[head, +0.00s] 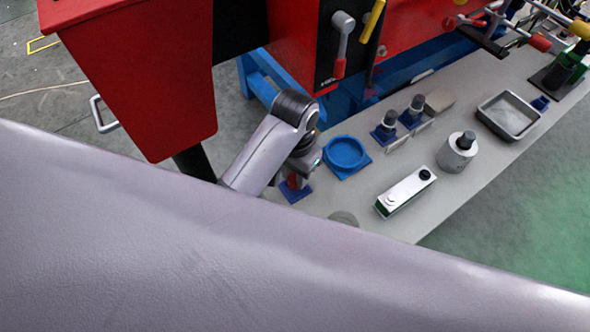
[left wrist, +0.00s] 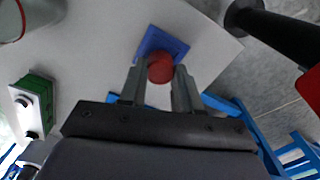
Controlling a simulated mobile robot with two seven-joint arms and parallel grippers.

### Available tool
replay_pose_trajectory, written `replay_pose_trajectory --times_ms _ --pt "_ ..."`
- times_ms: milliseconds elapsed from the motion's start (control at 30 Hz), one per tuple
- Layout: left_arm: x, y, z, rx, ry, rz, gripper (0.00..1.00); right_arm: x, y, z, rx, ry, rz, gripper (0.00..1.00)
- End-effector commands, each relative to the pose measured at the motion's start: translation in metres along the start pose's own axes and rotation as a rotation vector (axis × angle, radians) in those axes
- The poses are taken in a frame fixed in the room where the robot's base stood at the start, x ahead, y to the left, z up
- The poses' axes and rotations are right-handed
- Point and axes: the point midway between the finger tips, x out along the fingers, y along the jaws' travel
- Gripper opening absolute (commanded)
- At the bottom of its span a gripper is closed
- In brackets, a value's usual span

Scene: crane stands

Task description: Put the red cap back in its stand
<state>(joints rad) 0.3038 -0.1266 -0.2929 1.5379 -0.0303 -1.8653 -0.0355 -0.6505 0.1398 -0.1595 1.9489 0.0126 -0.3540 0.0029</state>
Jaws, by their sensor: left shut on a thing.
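The red cap (left wrist: 160,69) is between the two fingers of my left gripper (left wrist: 160,84), which is shut on it. In the head view the red cap (head: 293,182) shows only in part below my left gripper (head: 298,174). The blue square stand (left wrist: 162,42) lies under and just beyond the cap in the wrist view. In the head view the stand (head: 296,194) shows directly below the cap, on the grey table. I cannot tell whether the cap touches the stand or hangs just above it. My right gripper is not in view.
A blue round dish (head: 346,154) stands close to the right of my left gripper. Two dark-topped pieces (head: 397,122), a silver box (head: 405,191), a grey cylinder (head: 457,155) and a metal tray (head: 509,115) stand farther right. Red machinery (head: 140,70) rises behind.

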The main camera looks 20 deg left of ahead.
Motion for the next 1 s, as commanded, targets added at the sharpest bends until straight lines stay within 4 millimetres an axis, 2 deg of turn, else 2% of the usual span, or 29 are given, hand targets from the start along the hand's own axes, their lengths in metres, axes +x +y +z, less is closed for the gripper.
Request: replay_pose_trajectory --times_ms 267,667,700,800,1000 --pt "0.001 0.0 0.0 0.0 0.0 0.0 0.0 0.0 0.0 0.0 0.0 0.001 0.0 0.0" --pt "0.016 0.0 0.0 0.0 -0.001 0.0 0.0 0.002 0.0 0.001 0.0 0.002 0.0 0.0" --pt "0.016 0.0 0.0 0.0 0.0 0.0 0.35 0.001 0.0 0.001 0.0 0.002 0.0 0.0" --pt "0.016 0.0 0.0 0.0 0.0 0.0 0.62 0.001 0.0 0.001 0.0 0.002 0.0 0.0" --pt "0.016 0.0 0.0 0.0 0.0 0.0 0.62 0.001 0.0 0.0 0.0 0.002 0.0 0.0"
